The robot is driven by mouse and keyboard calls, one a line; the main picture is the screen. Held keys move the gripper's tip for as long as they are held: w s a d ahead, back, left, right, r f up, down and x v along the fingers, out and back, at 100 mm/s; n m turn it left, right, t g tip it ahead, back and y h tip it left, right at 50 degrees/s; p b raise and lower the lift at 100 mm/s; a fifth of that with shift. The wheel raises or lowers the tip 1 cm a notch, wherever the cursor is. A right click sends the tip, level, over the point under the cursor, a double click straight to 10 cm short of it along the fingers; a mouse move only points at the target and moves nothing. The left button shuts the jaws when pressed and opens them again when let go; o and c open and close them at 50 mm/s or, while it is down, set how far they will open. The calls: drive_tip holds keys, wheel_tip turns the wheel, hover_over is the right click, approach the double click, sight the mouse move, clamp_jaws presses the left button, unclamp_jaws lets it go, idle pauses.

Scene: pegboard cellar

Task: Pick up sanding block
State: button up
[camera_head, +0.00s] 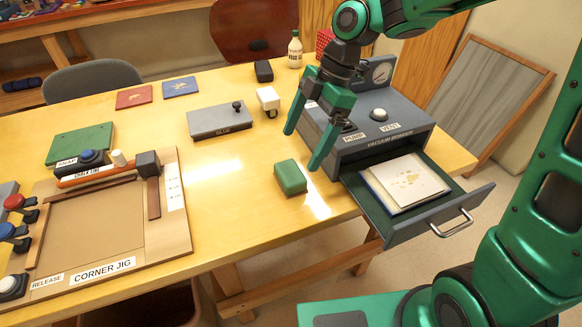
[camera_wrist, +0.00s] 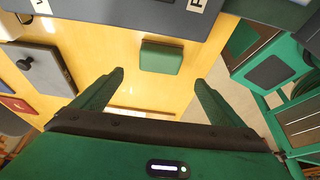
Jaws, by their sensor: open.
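A small green block (camera_head: 290,177), which looks like the sanding block, lies on the yellow table left of the grey vacuum device. It also shows in the wrist view (camera_wrist: 161,57), just beyond and between my fingertips. My gripper (camera_head: 303,146) is open and empty, with its green fingers spread above the table. In the wrist view my gripper (camera_wrist: 160,77) points toward the block, and the fingers do not touch it. Nothing hides the block in either view.
The grey vacuum device (camera_head: 375,140) stands close right of the block, its drawer (camera_head: 409,230) pulled open beyond the table edge. A grey glue box (camera_head: 222,121) lies farther back left. The corner jig (camera_head: 100,225) fills the left. The table (camera_head: 232,215) around the block is clear.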

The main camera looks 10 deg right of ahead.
sight(291, 171)
drive_tip(key=x, duration=0.5)
drive_tip(key=shift+w+d+f, duration=0.1)
drive_tip(key=shift+d+f, duration=0.15)
drive_tip(key=shift+f, duration=0.05)
drive_tip(key=shift+x, duration=2.3)
drive_tip(key=shift+c, duration=0.7)
drive_tip(key=c, duration=1)
